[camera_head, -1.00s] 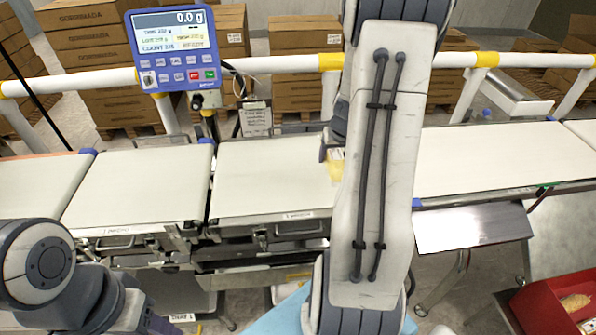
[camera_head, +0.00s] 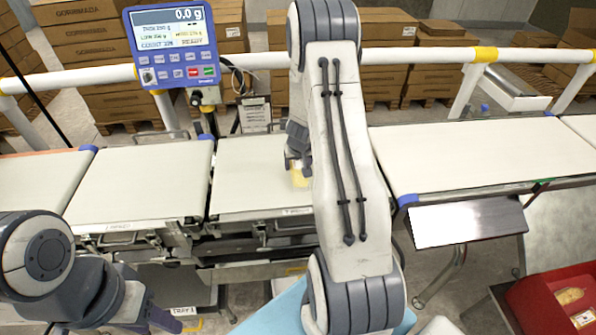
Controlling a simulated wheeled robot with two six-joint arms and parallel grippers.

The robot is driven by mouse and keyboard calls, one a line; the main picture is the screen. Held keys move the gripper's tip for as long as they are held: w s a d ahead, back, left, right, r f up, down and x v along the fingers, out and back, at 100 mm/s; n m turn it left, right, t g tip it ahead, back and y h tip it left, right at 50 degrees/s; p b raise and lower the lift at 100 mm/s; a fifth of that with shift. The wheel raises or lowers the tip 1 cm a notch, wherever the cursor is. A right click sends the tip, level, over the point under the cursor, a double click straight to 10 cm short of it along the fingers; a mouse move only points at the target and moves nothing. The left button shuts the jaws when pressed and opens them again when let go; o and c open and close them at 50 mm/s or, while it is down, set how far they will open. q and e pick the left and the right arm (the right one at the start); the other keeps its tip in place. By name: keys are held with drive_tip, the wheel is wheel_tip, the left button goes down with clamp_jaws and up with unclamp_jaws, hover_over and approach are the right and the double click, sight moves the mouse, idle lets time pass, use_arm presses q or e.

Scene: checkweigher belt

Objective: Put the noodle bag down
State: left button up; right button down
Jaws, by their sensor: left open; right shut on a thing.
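The noodle bag (camera_head: 299,177), a small pale yellow packet, is at the right part of the middle belt section (camera_head: 250,180). My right gripper (camera_head: 297,164) is shut on it from above. My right arm hides part of the bag and gripper, and I cannot tell whether the bag touches the belt. My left gripper (camera_head: 160,320) is low at the bottom left edge, away from the belt, open and only partly visible.
The blue display (camera_head: 174,45) reads 0.0 g. Other belt sections lie left (camera_head: 140,182) and right (camera_head: 480,155), both bare. A white and yellow rail (camera_head: 260,60) runs behind. A red bin (camera_head: 550,295) with packets stands at the lower right.

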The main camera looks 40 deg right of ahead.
drive_tip(key=shift+f, duration=0.45)
use_arm(q)
drive_tip(key=shift+f, duration=0.35)
use_arm(e)
drive_tip(key=shift+r, duration=0.2)
drive_tip(key=shift+f, duration=0.25)
unclamp_jaws()
use_arm(q)
drive_tip(key=shift+f, duration=0.15)
